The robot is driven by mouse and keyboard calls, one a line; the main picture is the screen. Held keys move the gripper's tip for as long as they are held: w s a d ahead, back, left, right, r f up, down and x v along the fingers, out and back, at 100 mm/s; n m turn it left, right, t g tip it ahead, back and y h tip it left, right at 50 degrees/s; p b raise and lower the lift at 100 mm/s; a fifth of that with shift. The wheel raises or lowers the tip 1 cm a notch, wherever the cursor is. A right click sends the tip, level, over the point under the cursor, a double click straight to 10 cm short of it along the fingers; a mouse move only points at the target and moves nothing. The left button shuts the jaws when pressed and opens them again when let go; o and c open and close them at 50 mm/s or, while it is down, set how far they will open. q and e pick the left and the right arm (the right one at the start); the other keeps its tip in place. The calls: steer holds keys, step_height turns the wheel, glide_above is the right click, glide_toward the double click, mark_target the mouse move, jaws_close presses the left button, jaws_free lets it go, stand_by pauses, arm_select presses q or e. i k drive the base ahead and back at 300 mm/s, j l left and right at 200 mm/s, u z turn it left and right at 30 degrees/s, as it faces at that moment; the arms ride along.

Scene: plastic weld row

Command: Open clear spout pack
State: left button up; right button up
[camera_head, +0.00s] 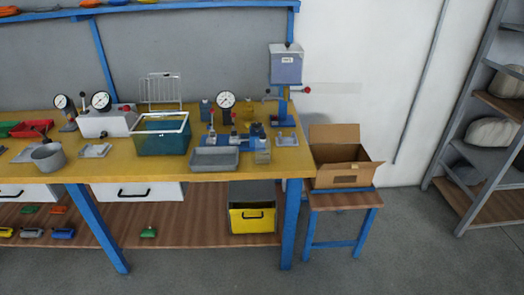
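I cannot clearly make out a clear spout pack. A small pale, see-through-looking container (262,152) stands near the front edge of the workbench, just right of a grey tray (214,159); it is too small to tell whether it has a spout or whether it is open. A teal bin (160,142) with a pale rim stands on the bench further left, with an upright wire rack (160,88) behind it. Neither of my grippers is in view.
The yellow-topped workbench (290,165) carries dial gauges (226,99), blue fixtures and a grey press-like unit (286,66). An open cardboard box (342,176) sits on a stool at its right end. A yellow-fronted bin (252,218) is on the lower shelf. The front floor is clear.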

mark_target(263, 147)
steer(key=i+l+u, duration=0.15)
steer(key=u, duration=0.2)
steer(key=i+l+u, duration=0.1)
steer(key=l+u, duration=0.6)
steer(key=i, duration=0.05)
